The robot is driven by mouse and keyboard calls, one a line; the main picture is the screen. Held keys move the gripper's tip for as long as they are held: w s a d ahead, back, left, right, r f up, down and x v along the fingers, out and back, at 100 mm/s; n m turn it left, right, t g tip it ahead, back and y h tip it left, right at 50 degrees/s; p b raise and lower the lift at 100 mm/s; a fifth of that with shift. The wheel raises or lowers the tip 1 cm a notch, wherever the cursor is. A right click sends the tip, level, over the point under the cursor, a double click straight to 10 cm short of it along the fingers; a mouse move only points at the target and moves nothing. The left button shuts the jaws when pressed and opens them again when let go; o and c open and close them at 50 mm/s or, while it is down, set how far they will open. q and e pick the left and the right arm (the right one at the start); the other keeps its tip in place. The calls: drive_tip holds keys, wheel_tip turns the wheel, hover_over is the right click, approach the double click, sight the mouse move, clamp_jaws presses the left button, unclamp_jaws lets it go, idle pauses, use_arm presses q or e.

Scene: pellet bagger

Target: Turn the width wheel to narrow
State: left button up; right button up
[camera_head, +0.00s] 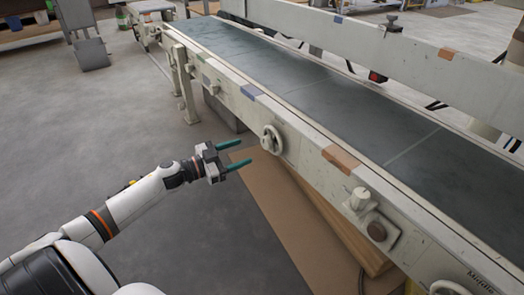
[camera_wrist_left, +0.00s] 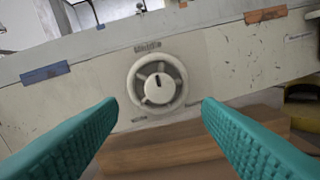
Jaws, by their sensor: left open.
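The width wheel (camera_head: 272,140) is a small pale handwheel on the near side rail of the conveyor. In the left wrist view the wheel (camera_wrist_left: 157,87) faces me, with a ring, spokes and a round hub. A dark mark on the hub points up towards a label that seems to read "Middle". Smaller labels at lower left and lower right are too blurred to read surely. My left gripper (camera_head: 234,154) is open and empty, its teal fingers pointing at the wheel. It is just short of the wheel, with the fingertips (camera_wrist_left: 160,104) either side of it in the wrist view.
The conveyor's dark belt (camera_head: 340,103) runs behind the rail (camera_head: 310,141). A blue patch (camera_head: 251,92) and an orange patch (camera_head: 341,158) flank the wheel. Another knob (camera_head: 361,199) sits further right.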

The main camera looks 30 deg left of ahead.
sight(263, 144)
use_arm(q)
drive_tip(key=b+x, duration=0.3)
drive_tip(key=x, duration=0.4)
drive_tip(key=shift+w+d, duration=0.1)
drive_tip(key=shift+w, duration=0.2)
